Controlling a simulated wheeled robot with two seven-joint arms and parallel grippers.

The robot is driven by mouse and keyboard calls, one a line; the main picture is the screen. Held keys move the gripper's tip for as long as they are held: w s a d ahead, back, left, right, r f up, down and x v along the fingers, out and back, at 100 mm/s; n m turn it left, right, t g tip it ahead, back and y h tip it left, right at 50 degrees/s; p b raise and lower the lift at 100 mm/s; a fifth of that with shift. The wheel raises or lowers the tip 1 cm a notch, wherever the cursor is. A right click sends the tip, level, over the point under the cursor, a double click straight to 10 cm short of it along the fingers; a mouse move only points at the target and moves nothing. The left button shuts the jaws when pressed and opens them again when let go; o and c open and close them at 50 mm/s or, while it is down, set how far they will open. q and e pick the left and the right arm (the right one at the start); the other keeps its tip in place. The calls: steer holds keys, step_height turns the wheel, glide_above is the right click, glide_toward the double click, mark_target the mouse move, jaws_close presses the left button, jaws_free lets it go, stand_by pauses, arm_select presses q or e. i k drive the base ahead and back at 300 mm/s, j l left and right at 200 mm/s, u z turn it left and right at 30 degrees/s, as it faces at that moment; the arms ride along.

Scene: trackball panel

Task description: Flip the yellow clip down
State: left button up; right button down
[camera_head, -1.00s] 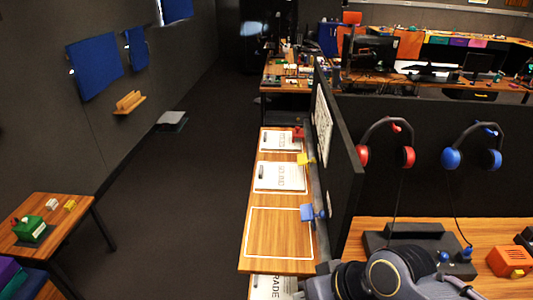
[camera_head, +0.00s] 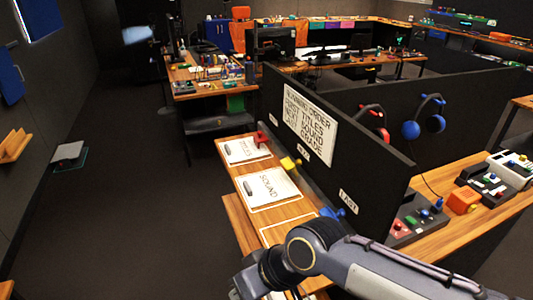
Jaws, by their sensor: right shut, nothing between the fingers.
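The yellow clip (camera_head: 290,163) stands on the back edge of the narrow wooden shelf, at the foot of the black partition. It appears raised, above the corner of the SOUND clipboard (camera_head: 268,188). My right arm comes in from the lower right, and its gripper (camera_head: 246,284) is at the bottom, in front of the shelf and well apart from the yellow clip. The fingers are hardly visible past the dark wrist; nothing shows held, and the gripper is shut. My left gripper is not in view.
A red clip (camera_head: 261,138) stands by the farther clipboard (camera_head: 244,150). A blue clip (camera_head: 331,212) is nearer, by a white outlined area partly hidden by my arm. The black partition (camera_head: 385,180) borders the shelf's right side.

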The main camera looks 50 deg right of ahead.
mark_target(288, 162)
steer(key=i+z, duration=0.45)
steer(key=i+j+z, duration=0.25)
steer(key=i+z, duration=0.2)
steer(key=i, duration=0.15)
steer(key=i+z, duration=0.3)
steer(key=z, duration=0.15)
steer(key=i+j+z, duration=0.25)
steer(key=z, duration=0.2)
steer(key=i+j+z, duration=0.25)
steer(key=z, duration=0.25)
steer(key=i+j+z, duration=0.3)
steer(key=z, duration=0.15)
steer(key=i+j+z, duration=0.1)
steer(key=j+z, duration=0.35)
steer(key=i+j+z, duration=0.1)
steer(key=j+z, duration=0.25)
steer(key=j, duration=0.2)
steer(key=j+z, duration=0.4)
steer(key=j, duration=0.15)
steer(key=i, duration=0.05)
